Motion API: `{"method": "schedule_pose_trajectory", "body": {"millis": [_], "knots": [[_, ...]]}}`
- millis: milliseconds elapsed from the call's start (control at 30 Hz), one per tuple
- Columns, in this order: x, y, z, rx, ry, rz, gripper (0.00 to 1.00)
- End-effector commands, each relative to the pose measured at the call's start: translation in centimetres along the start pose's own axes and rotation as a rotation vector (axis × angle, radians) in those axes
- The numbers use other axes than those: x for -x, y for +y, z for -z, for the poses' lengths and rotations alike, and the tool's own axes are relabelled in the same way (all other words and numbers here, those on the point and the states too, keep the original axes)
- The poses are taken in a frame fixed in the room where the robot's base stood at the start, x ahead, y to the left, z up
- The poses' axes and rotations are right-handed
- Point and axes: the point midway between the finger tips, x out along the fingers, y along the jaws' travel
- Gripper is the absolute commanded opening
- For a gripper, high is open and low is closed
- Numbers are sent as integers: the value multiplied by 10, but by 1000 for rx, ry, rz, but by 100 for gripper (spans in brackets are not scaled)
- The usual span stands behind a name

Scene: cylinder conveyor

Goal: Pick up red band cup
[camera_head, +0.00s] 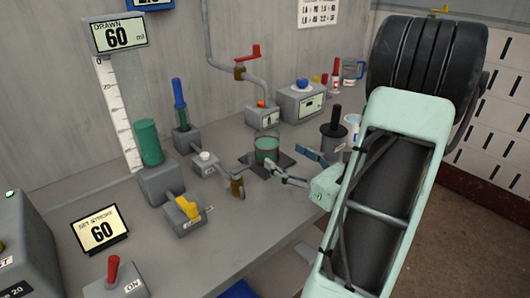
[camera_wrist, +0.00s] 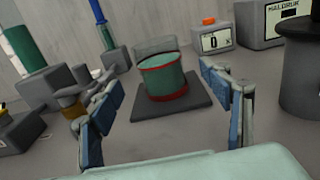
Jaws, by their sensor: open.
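The red band cup (camera_head: 267,146) is a clear cup with green contents and a red band. It stands upright on a dark square pad (camera_head: 250,163). In the wrist view the cup (camera_wrist: 162,78) is just beyond my fingers, near the middle, with a second red line at its base and a clear upper rim. My gripper (camera_head: 288,163) is open and empty, low over the bench on the near side of the cup. In the wrist view my gripper (camera_wrist: 167,108) has one blue-padded finger on each side of the picture, apart from the cup.
A black cylinder with a knob (camera_head: 333,142) stands right of the cup. A grey valve block with a white knob (camera_head: 206,163) and a brown-collared spout (camera_head: 237,187) are on its left. A display box (camera_head: 262,117) is behind. The bench's front edge lies beneath my arm.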

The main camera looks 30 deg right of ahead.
Motion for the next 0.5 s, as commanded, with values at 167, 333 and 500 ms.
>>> {"method": "schedule_pose_trajectory", "body": {"millis": [167, 333, 500], "knots": [[-24, 1, 1, 2, 1, -3, 71], [-37, 1, 3, 2, 1, -4, 71], [-63, 2, 9, 2, 1, -5, 71]]}}
